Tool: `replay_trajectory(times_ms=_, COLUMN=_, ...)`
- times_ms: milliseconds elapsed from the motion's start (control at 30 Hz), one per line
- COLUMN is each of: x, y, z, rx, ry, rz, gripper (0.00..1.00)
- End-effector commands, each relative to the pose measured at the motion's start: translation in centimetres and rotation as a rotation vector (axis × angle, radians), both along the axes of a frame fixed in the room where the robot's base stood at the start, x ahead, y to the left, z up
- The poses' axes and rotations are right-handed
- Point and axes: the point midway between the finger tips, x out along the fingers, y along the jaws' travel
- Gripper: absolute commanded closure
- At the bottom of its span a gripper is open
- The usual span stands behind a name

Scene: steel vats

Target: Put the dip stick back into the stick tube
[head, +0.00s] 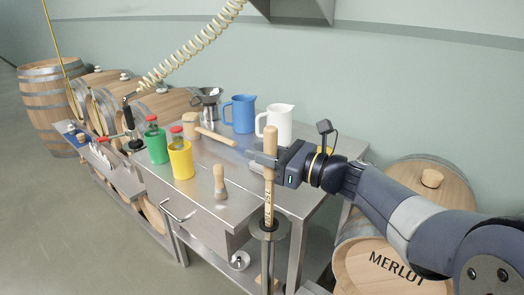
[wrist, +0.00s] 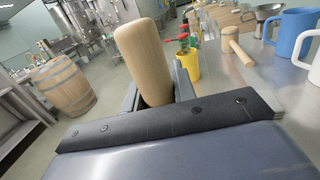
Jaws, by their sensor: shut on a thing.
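The dip stick (head: 268,205) is a pale wooden rod with dark markings and a thicker round grip, held near upright. My gripper (head: 264,160) is shut on it just below the top, beside the table's right front corner. In the wrist view the thick wooden top of the dip stick (wrist: 146,60) rises between the fingers of my gripper (wrist: 158,96). The stick tube (head: 266,262) is a narrow grey upright tube with a wide flange at its mouth, below the stick. The stick's lower part meets the flange in the picture; I cannot tell how far inside it is.
The steel table (head: 215,205) carries a wooden mallet (head: 212,134), a green cup (head: 156,147), a yellow cup (head: 180,162), a wooden-handled tool (head: 220,184), a blue jug (head: 240,113) and a white jug (head: 279,122). A Merlot barrel (head: 372,268) lies at the right.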

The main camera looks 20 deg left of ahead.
Motion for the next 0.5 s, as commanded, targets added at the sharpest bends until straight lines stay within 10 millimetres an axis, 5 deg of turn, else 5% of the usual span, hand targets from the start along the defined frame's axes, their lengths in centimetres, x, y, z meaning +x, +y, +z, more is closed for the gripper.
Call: replay_trajectory(times_ms=500, x=0.0, y=0.0, z=-2.2, rx=0.0, ry=0.001, rz=0.0, gripper=1.0)
